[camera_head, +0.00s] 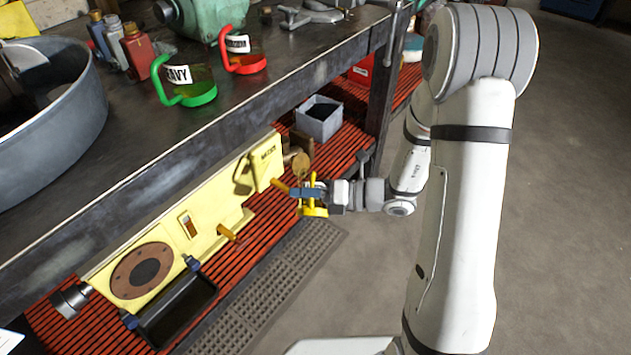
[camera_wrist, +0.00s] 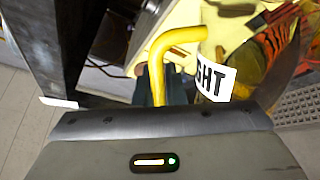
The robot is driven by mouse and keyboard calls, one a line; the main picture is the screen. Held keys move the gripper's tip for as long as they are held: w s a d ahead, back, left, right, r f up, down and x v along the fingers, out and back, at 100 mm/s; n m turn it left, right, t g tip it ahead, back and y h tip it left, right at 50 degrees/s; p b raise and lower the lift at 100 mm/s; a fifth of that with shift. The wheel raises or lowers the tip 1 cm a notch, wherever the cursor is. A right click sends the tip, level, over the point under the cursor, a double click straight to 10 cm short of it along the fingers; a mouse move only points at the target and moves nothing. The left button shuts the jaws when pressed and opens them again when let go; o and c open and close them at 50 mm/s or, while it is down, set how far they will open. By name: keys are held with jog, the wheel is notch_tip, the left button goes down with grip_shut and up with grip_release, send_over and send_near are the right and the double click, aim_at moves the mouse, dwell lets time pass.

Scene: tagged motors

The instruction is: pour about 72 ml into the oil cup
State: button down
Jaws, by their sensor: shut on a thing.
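My gripper (camera_head: 309,193) is shut on the yellow handle of a clear jug (camera_head: 314,211), in front of the lower shelf. The wrist view shows the yellow handle (camera_wrist: 168,45) and a white label ending in "GHT", with amber colour behind it. The jug looks roughly upright; its liquid level is not readable. A brass-coloured round fitting (camera_head: 300,163), possibly the oil cup, is at the right end of the cream-yellow machine (camera_head: 205,230), just behind and above my gripper. Its inside cannot be made out. No stream of liquid shows.
On the bench above stand a green-handled jug (camera_head: 185,88) and a red-handled jug (camera_head: 241,52). A grey open box (camera_head: 319,118) sits on the red slatted shelf, near a dark bench leg (camera_head: 384,85). A black tray (camera_head: 177,307) lies at lower left. The floor at right is clear.

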jog(key=shift+w+r+m+p, duration=0.15)
jog(key=shift+w+m+p, duration=0.25)
jog(key=shift+m+p, duration=0.2)
dwell(0.7)
jog(key=shift+w+r+m+g+p, duration=0.4)
jog(key=shift+w+r+m+p, duration=0.3)
jog(key=shift+p, duration=0.35)
dwell(1.6)
jog(key=s+f+n+b, duration=0.1)
jog(key=f+n+b, duration=0.1)
jog(key=b, duration=0.1)
jog(key=s+f+n+t+b, duration=0.1)
jog(key=s+f+n+b, duration=0.1)
jog(key=b, duration=0.2)
jog(key=shift+s+f, duration=0.1)
jog(key=shift+r, duration=0.3)
jog(key=shift+f, duration=0.1)
